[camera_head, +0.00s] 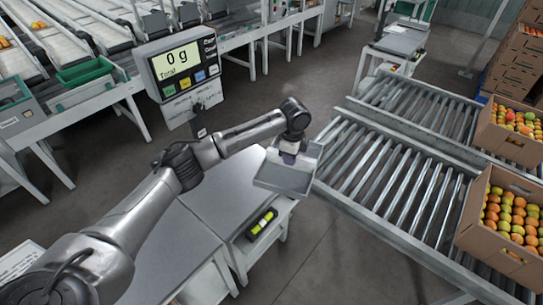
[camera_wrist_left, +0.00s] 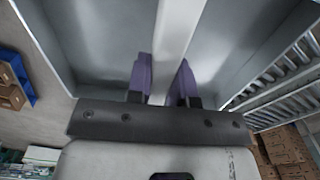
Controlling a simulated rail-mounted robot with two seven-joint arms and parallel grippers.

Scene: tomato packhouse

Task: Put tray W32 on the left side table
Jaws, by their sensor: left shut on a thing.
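A small grey tray (camera_head: 283,181) hangs from my left gripper (camera_head: 289,157) in the head view. It is above the floor gap between a grey table and the roller conveyor, by the table's right end. No W32 label can be read on it. In the left wrist view, the purple fingers of the left gripper (camera_wrist_left: 162,83) are shut on a thin pale wall of the tray (camera_wrist_left: 178,35). The grey table (camera_head: 176,245) stands under my left arm, its top largely bare where it shows. My right gripper is not in view.
The roller conveyor (camera_head: 385,165) runs on the right, with cardboard boxes (camera_head: 477,212) of tomatoes on it. A scale display (camera_head: 183,65) reading 0 g stands behind the table. A black and yellow-green item (camera_head: 262,224) lies on a shelf below the tabletop.

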